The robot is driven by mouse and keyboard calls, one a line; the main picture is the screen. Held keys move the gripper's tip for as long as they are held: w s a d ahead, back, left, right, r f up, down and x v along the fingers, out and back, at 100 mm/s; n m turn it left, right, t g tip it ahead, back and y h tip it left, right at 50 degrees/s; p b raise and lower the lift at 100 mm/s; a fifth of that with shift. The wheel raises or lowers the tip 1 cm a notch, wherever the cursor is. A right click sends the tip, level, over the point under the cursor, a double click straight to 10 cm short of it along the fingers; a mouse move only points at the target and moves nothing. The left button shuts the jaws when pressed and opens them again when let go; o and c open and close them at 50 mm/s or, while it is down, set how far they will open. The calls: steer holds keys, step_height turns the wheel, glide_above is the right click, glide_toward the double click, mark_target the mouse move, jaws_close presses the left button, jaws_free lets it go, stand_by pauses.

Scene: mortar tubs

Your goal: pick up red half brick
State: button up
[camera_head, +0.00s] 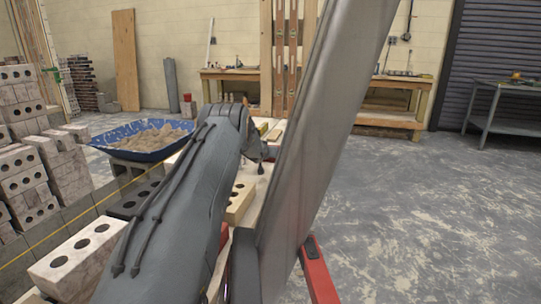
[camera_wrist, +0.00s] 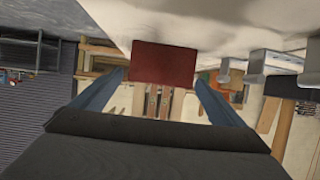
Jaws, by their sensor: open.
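The red half brick (camera_wrist: 163,63) shows in the upper middle of the wrist view, where the scene appears upside down. It sits against a pale surface (camera_wrist: 225,22) at the top of that picture. My gripper (camera_wrist: 160,79) is open, with one blue-grey finger on each side of the brick in the picture. Gaps show between the fingertips and the brick's sides. I cannot tell how far the brick reaches between the fingers. In the head view my arm covers the middle, and I cannot make out the red half brick there.
In the wrist view, grey metal-looking pieces (camera_wrist: 257,66) stand right of the brick. In the head view a tan holed brick (camera_head: 239,203) lies beside my arm. A blue tub of sand-coloured material (camera_head: 108,138) and stacked pale bricks (camera_head: 20,182) are left. Floor (camera_head: 430,220) is open at right.

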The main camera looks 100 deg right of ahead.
steer(key=shift+x, duration=0.9)
steer(key=c, duration=1.7)
steer(key=shift+r, duration=0.25)
steer(key=shift+c, duration=0.7)
step_height(320, 180, up, 10)
steer(key=p, duration=0.3)
steer(key=shift+r+p, duration=0.1)
steer(key=shift+p, duration=0.2)
steer(key=s+r+p, duration=0.3)
steer(key=r+p, duration=0.8)
steer(key=s+r+p, duration=0.3)
steer(key=r+p, duration=0.8)
steer(key=s+r+p, duration=0.3)
steer(key=r+p, duration=0.8)
steer(key=shift+s, duration=0.15)
